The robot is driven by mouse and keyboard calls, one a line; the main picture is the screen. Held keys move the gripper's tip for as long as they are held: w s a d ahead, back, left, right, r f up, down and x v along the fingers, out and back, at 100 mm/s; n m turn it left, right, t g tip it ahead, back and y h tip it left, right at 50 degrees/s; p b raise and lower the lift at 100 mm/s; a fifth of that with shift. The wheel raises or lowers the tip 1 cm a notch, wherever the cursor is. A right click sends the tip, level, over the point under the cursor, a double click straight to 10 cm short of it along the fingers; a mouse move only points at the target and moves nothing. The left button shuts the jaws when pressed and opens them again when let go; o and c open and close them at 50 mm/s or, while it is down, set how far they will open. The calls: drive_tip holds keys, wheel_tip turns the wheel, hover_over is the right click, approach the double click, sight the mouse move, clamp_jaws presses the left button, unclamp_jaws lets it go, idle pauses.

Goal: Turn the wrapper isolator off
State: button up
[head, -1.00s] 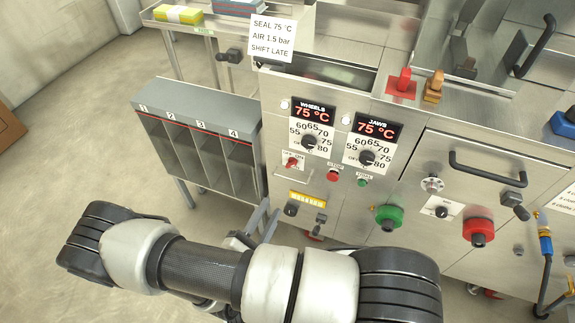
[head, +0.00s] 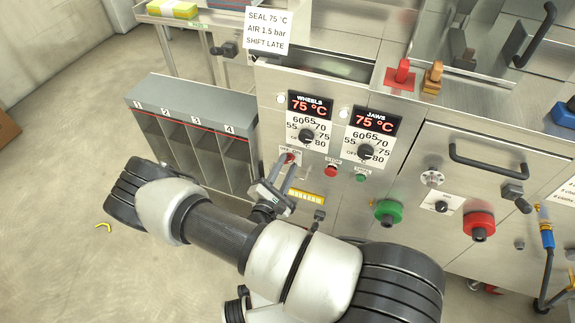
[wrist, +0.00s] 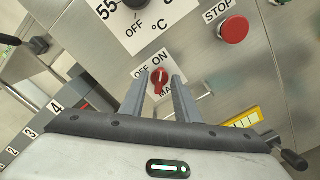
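The wrapper isolator is a small red rotary knob (head: 290,158) on a white OFF/ON plate, low on the steel front panel below the WHEELS dial. In the wrist view the knob (wrist: 159,84) sits at picture centre, and its white mark appears to point up towards ON. My gripper (head: 281,167) is at the panel in front of the knob. In the wrist view my gripper (wrist: 161,76) is open, with one finger on each side of the knob. Gaps show between fingers and knob. The lower part of the plate is partly hidden.
A red STOP button (head: 331,171) and a green button (head: 360,177) lie right of the knob. The WHEELS dial (head: 306,136) is just above. A yellow label (head: 306,197) is below. A grey numbered rack (head: 190,108) stands close on the left.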

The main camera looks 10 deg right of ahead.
drive_tip(key=shift+w+d, duration=0.4)
drive_tip(key=shift+w, duration=0.1)
clamp_jaws()
